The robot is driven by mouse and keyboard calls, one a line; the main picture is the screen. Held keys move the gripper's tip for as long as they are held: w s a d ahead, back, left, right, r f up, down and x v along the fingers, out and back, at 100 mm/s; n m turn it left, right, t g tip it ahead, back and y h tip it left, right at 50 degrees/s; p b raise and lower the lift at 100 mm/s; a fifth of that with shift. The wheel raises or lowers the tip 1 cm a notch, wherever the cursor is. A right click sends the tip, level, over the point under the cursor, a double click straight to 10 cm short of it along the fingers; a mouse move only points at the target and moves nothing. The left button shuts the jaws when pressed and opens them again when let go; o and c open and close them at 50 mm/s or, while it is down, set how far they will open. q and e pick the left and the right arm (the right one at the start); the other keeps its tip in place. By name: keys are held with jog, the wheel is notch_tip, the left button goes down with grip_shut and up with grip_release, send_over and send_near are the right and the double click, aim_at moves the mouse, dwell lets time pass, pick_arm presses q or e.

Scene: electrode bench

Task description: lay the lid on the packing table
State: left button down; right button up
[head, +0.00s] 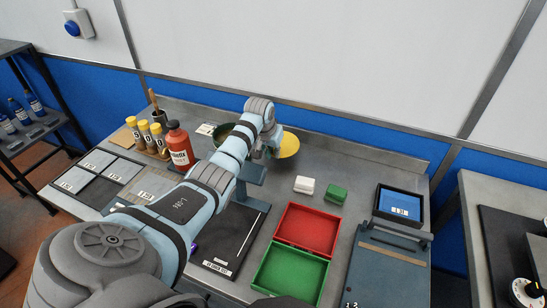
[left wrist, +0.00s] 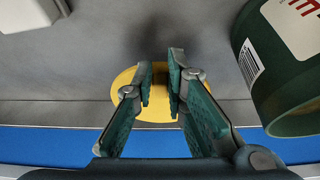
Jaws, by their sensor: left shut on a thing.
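The lid is a round yellow disc (head: 290,146) at the back of the grey bench (head: 350,165). My left gripper (head: 273,152) is at its left edge in the head view, partly hidden by my own arm. In the left wrist view the fingers (left wrist: 162,78) are close together with a narrow gap, and the yellow lid (left wrist: 160,112) shows between and behind their tips. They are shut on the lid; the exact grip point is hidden. I cannot tell whether the lid touches the bench. My right gripper is not in view.
A dark green can (left wrist: 285,80) stands close beside the gripper. A red bottle (head: 180,147) and yellow-topped tubes (head: 146,135) are left of my arm. A red tray (head: 307,230), green tray (head: 290,272), white block (head: 304,185) and green block (head: 335,194) lie to the right.

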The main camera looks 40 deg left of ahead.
pick_arm(q)
notch_tip(320, 180, up, 16)
jog(key=p, duration=0.1)
jog(key=shift+p, duration=0.4)
dwell(0.5)
jog(key=s+d+n+g+y+p, duration=0.35)
jog(key=s+d+n+p, duration=0.25)
jog(key=s+n+p, duration=0.5)
jog(key=w+f+n+b, duration=0.1)
jog(key=f+b, duration=0.2)
jog(key=f, duration=0.3)
jog(key=w+f+n+b, duration=0.1)
jog(key=f+b, duration=0.3)
jog(key=f, duration=0.2)
jog(key=w+f+h+b, duration=0.1)
jog(key=f+b, duration=0.2)
jog(key=f, duration=0.4)
jog(key=shift+d+n, duration=0.1)
jog(key=shift+n, duration=0.3)
jog(key=shift+f, duration=0.25)
